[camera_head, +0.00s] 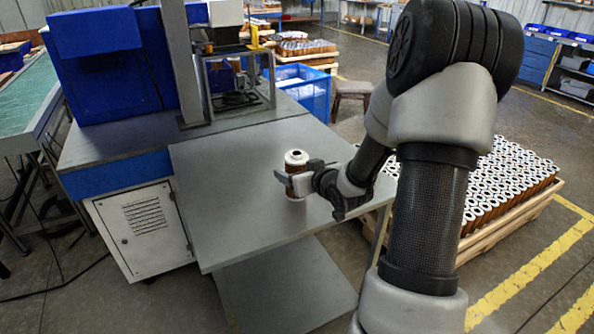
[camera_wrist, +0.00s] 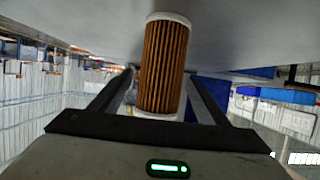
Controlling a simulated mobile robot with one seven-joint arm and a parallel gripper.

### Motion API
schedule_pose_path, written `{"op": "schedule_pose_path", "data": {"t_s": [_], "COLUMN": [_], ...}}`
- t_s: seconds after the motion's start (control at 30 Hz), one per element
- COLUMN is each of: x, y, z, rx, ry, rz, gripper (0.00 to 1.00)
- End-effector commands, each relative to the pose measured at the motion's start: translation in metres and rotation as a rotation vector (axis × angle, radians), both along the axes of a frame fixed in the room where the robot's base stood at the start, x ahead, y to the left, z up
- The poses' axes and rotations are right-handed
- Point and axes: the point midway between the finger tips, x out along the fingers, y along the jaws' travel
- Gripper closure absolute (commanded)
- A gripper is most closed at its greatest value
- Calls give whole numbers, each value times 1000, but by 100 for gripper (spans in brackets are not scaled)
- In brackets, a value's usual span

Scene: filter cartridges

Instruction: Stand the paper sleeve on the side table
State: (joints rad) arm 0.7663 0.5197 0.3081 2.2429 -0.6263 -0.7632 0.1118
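The paper sleeve (camera_head: 297,190) is a brown pleated cylinder with white ring ends. It is upright over the grey side table (camera_head: 230,205), near its middle right. In the wrist view the sleeve (camera_wrist: 163,66) is between the two dark fingers of my gripper (camera_wrist: 160,78), which appear to meet its sides. My gripper (camera_head: 297,175) reaches it from the right in the head view and hides part of its middle. The sleeve's lower end is at or very near the tabletop; I cannot tell whether it touches.
The tabletop around the sleeve is bare. A blue machine with a metal frame (camera_head: 238,85) stands behind at the left. A blue crate (camera_head: 303,88) is on the floor behind the table. A pallet of many cartridges (camera_head: 510,185) is at the right.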

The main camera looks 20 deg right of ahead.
Motion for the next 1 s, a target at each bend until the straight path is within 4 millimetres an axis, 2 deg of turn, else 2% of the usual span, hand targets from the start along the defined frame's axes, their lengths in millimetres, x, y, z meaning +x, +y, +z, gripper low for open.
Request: {"op": "schedule_pose_path", "data": {"t_s": [0.23,0.37,0.47,0.83,0.9,1.0], "x": [-1,-10,-26,-110,-115,-124], "y": [0,-1,-2,-5,-6,-6], "z": [0,5,13,49,42,46], "rx": [0,-1,-1,-1,-6,-6], "ry": [1,2,1,1,-8,-8], "rz": [0,-2,-3,-5,0,1], "gripper": [31,31,31,31,31,31]}}
